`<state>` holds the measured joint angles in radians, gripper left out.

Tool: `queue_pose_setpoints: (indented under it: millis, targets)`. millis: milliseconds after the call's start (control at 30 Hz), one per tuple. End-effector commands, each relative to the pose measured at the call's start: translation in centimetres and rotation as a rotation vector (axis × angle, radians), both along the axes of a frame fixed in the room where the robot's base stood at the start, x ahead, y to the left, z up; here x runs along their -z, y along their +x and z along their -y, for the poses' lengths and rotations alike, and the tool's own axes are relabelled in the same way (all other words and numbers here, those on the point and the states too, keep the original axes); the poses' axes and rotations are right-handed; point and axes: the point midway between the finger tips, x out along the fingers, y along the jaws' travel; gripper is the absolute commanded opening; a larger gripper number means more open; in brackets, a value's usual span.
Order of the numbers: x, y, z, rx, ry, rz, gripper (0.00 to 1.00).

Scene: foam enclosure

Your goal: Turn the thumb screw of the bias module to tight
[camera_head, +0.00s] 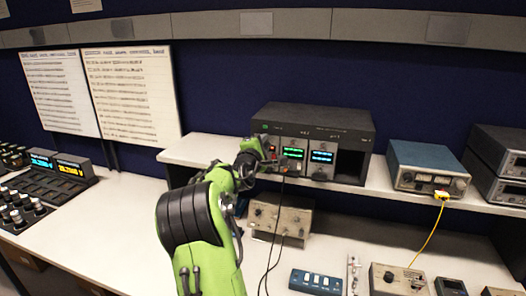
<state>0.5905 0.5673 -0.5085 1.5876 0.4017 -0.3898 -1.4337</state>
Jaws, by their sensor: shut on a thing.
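The black rack (330,118) stands on the shelf and holds several modules in its open front. Two modules show lit screens, one with a green screen (292,153) and one with a blue screen (322,157). A narrow module (271,149) with small red-orange marks is at the left end; no readable label tells me which is the bias module. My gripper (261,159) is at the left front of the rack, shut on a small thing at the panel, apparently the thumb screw. The screw and fingertips are too small and covered to see clearly.
The white shelf (205,151) carries the rack, a blue instrument (424,169) and stacked grey units (500,160). Below, a beige box (281,217) and a blue switch box (316,282) stand on the bench. Dark cables hang below the rack; a yellow cable (431,236) hangs right.

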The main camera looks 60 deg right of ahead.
Motion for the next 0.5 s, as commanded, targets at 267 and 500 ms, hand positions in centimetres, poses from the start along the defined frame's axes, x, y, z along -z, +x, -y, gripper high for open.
queue_pose_setpoints:
  millis: [267, 500]
  targets:
    - [0.47, 0.01, -0.01, -0.001, 0.039, 0.261, 0.0]
    - [0.43, -0.03, 0.0, 0.0, 0.076, 0.486, 0.0]
